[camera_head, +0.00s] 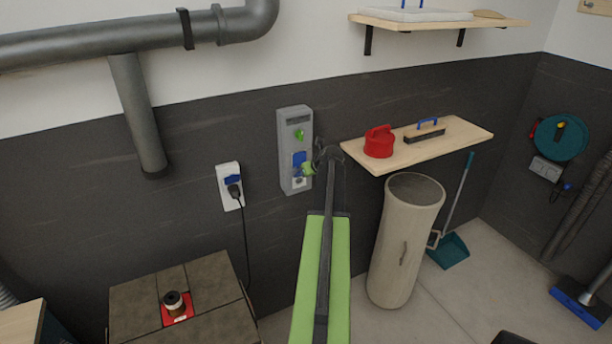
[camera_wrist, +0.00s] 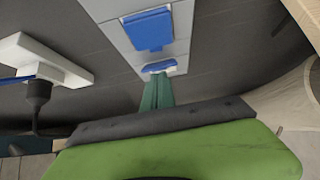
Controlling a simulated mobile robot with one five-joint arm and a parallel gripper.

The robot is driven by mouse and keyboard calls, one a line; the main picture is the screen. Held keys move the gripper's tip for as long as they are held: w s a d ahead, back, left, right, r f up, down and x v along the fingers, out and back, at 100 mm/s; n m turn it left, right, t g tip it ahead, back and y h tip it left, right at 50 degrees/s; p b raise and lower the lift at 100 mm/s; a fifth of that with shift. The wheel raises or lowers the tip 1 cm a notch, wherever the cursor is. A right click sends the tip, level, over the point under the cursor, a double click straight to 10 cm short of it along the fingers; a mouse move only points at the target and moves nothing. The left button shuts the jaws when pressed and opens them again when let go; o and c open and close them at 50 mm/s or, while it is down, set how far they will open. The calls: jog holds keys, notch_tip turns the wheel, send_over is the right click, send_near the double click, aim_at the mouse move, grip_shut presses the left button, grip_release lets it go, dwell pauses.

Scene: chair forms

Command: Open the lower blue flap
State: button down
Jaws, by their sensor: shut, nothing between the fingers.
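A grey wall box (camera_head: 290,125) carries an upper blue flap (camera_head: 299,157), also large in the wrist view (camera_wrist: 149,30). The lower blue flap (camera_wrist: 160,66) sits below it with a pale edge showing; I cannot tell how far it stands from the box. In the head view it is mostly hidden around my gripper. My gripper (camera_head: 308,168) has green fingers, shut and empty, at the lower right part of the box. In the wrist view the fingertips (camera_wrist: 158,78) are just under the lower flap; whether they touch it I cannot tell.
A white socket (camera_head: 224,173) with a black plug (camera_head: 234,191) is left of the box. A wooden shelf (camera_head: 450,145) with a red canister (camera_head: 379,142) and a brush (camera_head: 425,133) juts out at right. A tall beige bin (camera_head: 395,240) stands below it.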

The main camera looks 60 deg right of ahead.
dwell(0.4)
jog(key=s+a+r+p, duration=0.3)
jog(key=s+r+p, duration=0.1)
jog(key=r+p, duration=0.5)
jog(key=shift+s+r, duration=0.15)
jog(key=shift+s, duration=0.2)
dwell(0.5)
